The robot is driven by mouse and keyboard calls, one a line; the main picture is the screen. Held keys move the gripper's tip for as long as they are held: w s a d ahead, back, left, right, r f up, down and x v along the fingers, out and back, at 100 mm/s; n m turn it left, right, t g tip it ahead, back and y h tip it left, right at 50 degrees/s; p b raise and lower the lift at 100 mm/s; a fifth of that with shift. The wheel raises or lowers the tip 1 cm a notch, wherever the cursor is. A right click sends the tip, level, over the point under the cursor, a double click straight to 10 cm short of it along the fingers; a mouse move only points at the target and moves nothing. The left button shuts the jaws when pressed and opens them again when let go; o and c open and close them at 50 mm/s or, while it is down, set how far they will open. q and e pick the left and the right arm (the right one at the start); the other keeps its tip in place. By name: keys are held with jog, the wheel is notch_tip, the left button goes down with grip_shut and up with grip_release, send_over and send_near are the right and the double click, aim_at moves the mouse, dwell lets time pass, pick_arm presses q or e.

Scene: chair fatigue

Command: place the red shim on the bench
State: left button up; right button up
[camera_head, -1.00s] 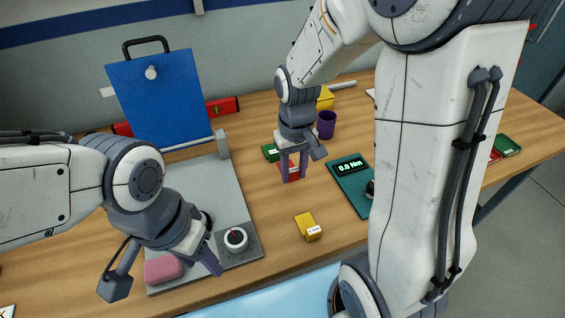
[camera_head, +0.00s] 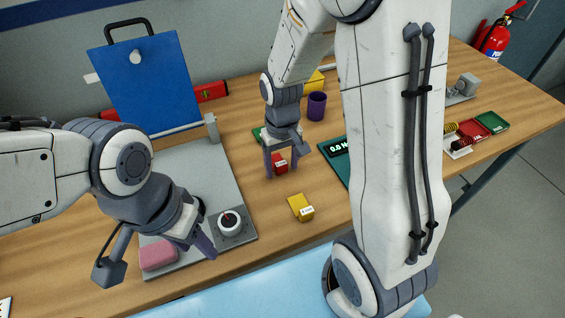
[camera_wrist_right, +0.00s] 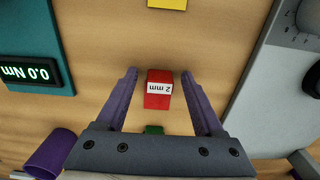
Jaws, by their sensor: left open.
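The red shim (camera_head: 279,163) lies on the wooden bench (camera_head: 335,215), labelled "2 mm" in the right wrist view (camera_wrist_right: 157,102). My right gripper (camera_head: 282,172) is over it and open. In the wrist view its two purple fingers (camera_wrist_right: 161,84) stand on either side of the shim with a gap at each side. My left gripper (camera_head: 205,238) is open above the grey plate, beside the white round dial; one of its fingers is mostly hidden.
A yellow shim (camera_head: 301,207) lies in front of the red one. A green block (camera_wrist_right: 154,129) is just behind it. A teal torque display (camera_head: 338,150) and purple cup (camera_head: 316,105) are close by. The grey plate (camera_head: 200,180) with a pink block (camera_head: 158,256) is on the left.

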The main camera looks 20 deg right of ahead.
aim_at(282, 164)
jog(key=shift+r, duration=0.1)
notch_tip(282, 164, up, 12)
jog(key=p, duration=0.1)
jog(key=s+a+n, duration=0.3)
jog(key=s+a, duration=0.3)
jog(key=s, duration=0.3)
jog(key=s+a+f+n+y, duration=0.1)
jog(key=s+a+n, duration=0.3)
jog(key=s+a, duration=0.2)
jog(key=s, duration=0.2)
jog(key=shift+s, duration=0.35)
jog(key=shift+a, duration=0.1)
